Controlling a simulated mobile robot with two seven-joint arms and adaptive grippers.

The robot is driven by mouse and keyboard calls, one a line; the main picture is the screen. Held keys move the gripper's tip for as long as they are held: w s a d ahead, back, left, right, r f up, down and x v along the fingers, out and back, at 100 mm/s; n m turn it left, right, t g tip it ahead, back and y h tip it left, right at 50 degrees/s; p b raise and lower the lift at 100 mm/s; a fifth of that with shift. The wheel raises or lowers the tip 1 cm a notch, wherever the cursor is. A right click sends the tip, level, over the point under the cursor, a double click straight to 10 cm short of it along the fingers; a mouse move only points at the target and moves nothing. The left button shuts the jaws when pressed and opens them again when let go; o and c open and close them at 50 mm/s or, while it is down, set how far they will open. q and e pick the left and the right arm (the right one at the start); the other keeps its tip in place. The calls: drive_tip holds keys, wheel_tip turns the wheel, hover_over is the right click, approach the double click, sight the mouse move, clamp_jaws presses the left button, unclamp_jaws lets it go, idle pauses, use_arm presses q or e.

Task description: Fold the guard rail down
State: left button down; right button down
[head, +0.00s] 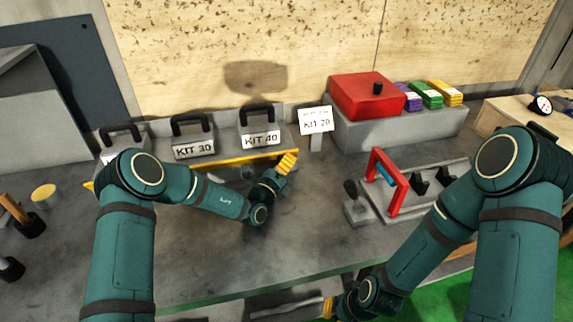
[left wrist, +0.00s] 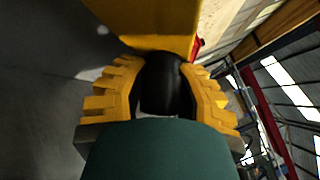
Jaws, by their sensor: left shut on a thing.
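The yellow guard rail (head: 235,159) runs along the front of the shelf that holds the kit weights, raised across their lower front. Its right end is close to my left gripper (head: 287,162). In the left wrist view the yellow fingers of my left gripper (left wrist: 160,95) are shut on a dark rounded grip (left wrist: 162,80), with a broad yellow face (left wrist: 155,25) just beyond it. The fingers hide much of the grip in the head view. My right gripper (head: 328,307) is low at the bottom edge of the head view, and its opening is not clear.
Grey kit weights with black handles stand on the shelf, including KIT 30 (head: 193,147) and KIT 40 (head: 260,138). A KIT 20 sign (head: 316,121) stands to the right. A red box (head: 368,97) and red frame (head: 388,183) are further right. The middle bench is clear.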

use_arm(q)
drive_tip(key=shift+a+f, duration=0.1)
drive_tip(key=shift+a, duration=0.05)
drive_tip(key=c, duration=0.7)
unclamp_jaws()
drive_tip(key=shift+a, duration=0.1)
